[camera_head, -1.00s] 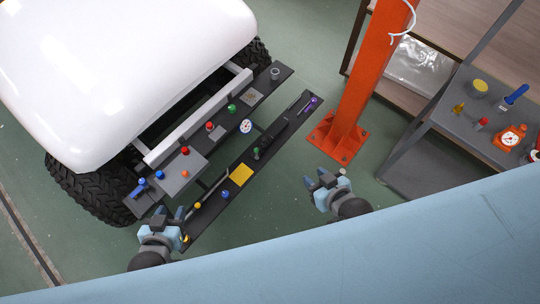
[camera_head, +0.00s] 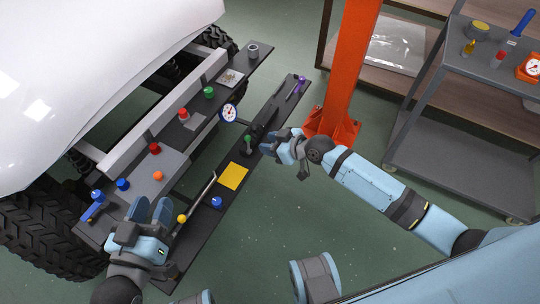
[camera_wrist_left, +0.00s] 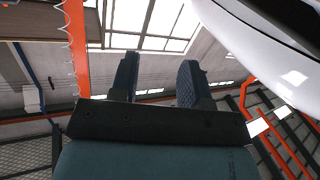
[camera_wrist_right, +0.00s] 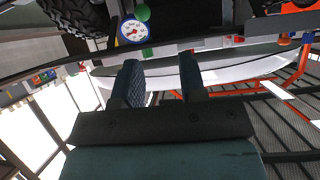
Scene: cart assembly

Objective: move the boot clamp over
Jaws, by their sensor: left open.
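I cannot tell for certain which item is the boot clamp. A blue-handled clamp-like tool (camera_head: 97,206) lies at the near left end of the back rail. A black tool (camera_head: 262,127) lies on the front rail, with a green knob (camera_head: 247,142) beside it. My left gripper (camera_head: 151,209) is open and empty, above the near end of the rails; its spread fingers (camera_wrist_left: 157,82) show in the left wrist view. My right gripper (camera_head: 277,143) is open over the front rail, close to the black tool; its parted fingers (camera_wrist_right: 160,84) hold nothing in the right wrist view.
A white vehicle body (camera_head: 90,70) stands behind the rails. An orange post (camera_head: 347,75) rises behind my right gripper. A grey cart (camera_head: 480,60) with tools and an orange gauge (camera_head: 530,68) is at right. A yellow pad (camera_head: 233,177) lies on the front rail.

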